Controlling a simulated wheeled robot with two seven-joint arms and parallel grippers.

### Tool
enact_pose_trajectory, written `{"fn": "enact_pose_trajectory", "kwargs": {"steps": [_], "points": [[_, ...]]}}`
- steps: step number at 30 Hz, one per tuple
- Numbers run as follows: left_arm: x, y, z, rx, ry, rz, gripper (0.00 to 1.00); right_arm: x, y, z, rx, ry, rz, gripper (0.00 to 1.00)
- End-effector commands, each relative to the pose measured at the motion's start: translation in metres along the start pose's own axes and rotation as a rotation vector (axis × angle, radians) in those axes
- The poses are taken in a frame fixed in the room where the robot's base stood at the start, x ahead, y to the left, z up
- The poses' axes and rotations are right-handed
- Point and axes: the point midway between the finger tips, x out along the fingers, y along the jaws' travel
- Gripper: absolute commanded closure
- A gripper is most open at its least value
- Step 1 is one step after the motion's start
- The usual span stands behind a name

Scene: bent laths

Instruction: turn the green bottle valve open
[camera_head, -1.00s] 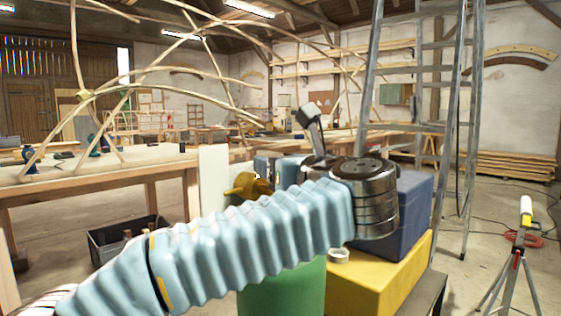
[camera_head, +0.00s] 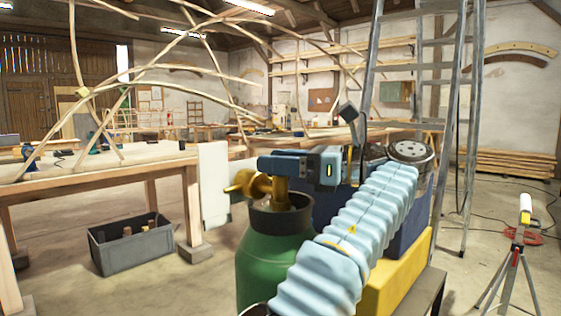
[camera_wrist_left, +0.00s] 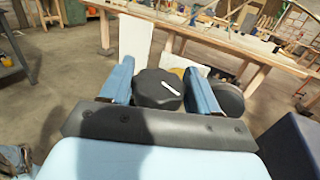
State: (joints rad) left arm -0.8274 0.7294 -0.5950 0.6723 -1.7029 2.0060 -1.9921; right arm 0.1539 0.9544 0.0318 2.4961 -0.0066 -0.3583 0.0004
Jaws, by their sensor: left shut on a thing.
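The green bottle (camera_head: 268,262) stands upright in the middle of the head view, with a dark collar and a brass valve (camera_head: 280,190) on top. My left gripper (camera_head: 272,163) is at the top of the valve, coming in from the right. The left wrist view shows its two blue fingers on either side of a black knob (camera_wrist_left: 157,90) with a white mark, shut on it. Brass (camera_wrist_left: 178,72) shows just beyond the knob. In the head view the gripper hides most of the knob. My right gripper is not in view.
A yellow box (camera_head: 400,280) and a blue box lie right of the bottle, partly behind my arm. A white panel (camera_head: 214,185) stands close left. A grey crate (camera_head: 130,243) is on the floor, a ladder (camera_head: 452,150) behind right. A workbench (camera_head: 100,172) holds bent laths.

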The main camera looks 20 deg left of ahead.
Motion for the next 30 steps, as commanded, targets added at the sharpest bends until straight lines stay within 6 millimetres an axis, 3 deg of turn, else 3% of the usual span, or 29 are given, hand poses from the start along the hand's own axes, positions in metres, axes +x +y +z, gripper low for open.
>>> {"fn": "enact_pose_trajectory", "kwargs": {"steps": [23,24,27,30], "points": [[0.0005,-0.0004,-0.0026,0.007,0.004,0.082,0.69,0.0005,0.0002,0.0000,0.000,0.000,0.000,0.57],[0.0005,-0.0003,-0.0026,0.006,0.004,0.082,0.33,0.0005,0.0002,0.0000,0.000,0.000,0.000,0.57],[0.0006,-0.0004,-0.0022,0.005,0.003,0.081,0.19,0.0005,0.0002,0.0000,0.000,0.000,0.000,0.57],[0.0007,-0.0004,-0.0018,0.004,0.003,0.080,0.19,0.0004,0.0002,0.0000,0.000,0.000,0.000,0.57]]}}
